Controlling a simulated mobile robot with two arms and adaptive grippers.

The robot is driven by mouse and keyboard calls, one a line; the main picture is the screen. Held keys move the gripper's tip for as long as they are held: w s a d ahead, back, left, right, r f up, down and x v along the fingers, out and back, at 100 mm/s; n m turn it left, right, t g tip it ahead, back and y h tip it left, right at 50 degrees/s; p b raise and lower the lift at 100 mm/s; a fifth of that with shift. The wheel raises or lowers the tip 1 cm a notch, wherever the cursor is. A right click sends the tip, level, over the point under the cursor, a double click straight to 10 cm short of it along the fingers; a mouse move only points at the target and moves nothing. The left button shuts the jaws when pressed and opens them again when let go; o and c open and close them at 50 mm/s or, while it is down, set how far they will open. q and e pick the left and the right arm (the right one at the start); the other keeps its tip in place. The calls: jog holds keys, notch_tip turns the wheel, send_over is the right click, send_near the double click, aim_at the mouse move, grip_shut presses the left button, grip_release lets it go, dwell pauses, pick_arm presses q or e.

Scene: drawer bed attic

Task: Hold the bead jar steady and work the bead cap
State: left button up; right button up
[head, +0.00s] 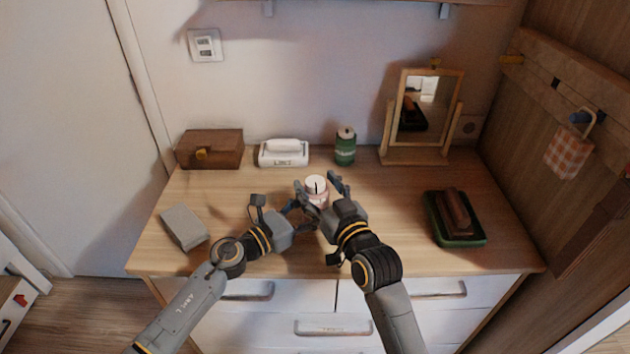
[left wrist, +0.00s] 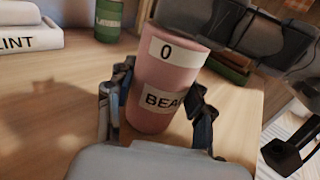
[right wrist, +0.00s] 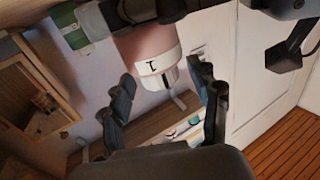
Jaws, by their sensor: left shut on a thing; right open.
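The bead jar (head: 317,199) stands on the dresser top, pink with a white label reading "BEA…" in the left wrist view (left wrist: 150,120). A white band marked "0" runs round its upper part. Its pale bead cap (head: 316,181) has a dark line on top; the right wrist view shows a "1" on the white band beside the cap (right wrist: 157,80). My left gripper (head: 299,208) is shut on the jar body from the left, one finger on each side. My right gripper (head: 326,188) is open around the cap, its fingers apart from it.
Behind stand a brown wooden box (head: 208,151), a white lint box (head: 284,158), a green can (head: 345,150) and a framed mirror (head: 425,106). A grey block (head: 184,227) lies left; a green tray (head: 470,239) holding a brown object is right. The dresser top around the jar is clear.

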jog(key=shift+x, duration=0.75)
jog(key=c, duration=1.2)
jog(key=shift+r+n+y, duration=0.1)
jog(key=shift+n+y, duration=0.2)
jog(key=shift+n+g+y, duration=0.8)
jog(key=shift+y, duration=0.3)
jog(key=shift+n+g+y, duration=0.5)
jog(key=shift+g+y, duration=0.1)
jog(key=shift+y, duration=0.1)
